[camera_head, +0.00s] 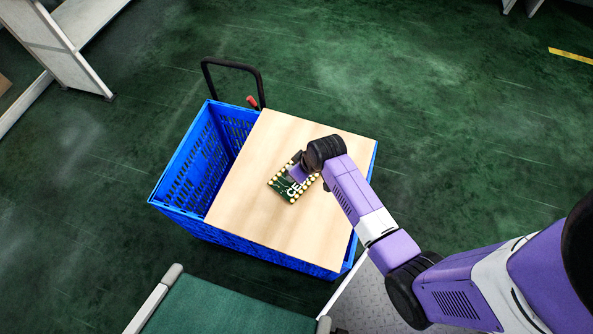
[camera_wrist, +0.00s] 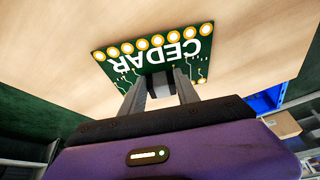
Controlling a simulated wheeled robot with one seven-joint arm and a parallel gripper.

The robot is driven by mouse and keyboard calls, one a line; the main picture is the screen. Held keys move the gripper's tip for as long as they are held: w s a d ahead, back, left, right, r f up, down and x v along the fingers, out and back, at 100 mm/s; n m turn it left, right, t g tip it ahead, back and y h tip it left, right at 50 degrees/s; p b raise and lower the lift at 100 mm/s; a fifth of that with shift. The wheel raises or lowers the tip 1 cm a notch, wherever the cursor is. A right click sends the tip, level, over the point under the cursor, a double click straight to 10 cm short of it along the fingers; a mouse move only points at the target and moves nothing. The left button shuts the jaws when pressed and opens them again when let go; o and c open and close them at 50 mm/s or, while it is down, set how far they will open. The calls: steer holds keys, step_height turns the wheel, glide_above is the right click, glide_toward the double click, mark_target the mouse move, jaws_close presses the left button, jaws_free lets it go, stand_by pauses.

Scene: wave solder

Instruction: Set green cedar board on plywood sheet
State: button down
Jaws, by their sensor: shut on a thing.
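The green cedar board (camera_head: 284,190) is a small green circuit board with round gold pads along its edges. It shows in the wrist view (camera_wrist: 140,60) with the white word CEDAR upside down. My gripper (camera_wrist: 160,88) is shut on a part of the board between its two grey fingers. The plywood sheet (camera_head: 262,217) is pale wood and lies across the blue basket. It also fills much of the wrist view (camera_wrist: 260,35). The board is over the middle of the sheet; I cannot tell if it touches it. My gripper hides the board's upper right part in the head view.
The blue basket (camera_head: 185,165) has an open left part beside the sheet and a black handle (camera_head: 233,66) at the back. A green-topped surface (camera_head: 220,308) stands in front. Grey shelving (camera_head: 65,45) is at the upper left. The green floor (camera_head: 430,80) is clear behind.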

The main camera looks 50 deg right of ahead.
steer(key=shift+f, duration=0.35)
steer(key=c, duration=0.8)
jaws_free()
steer(key=shift+r, duration=0.1)
steer(key=v, duration=0.7)
steer(key=shift+s+r+p, duration=0.2)
steer(key=shift+r+p, duration=0.05)
steer(key=shift+p, duration=0.05)
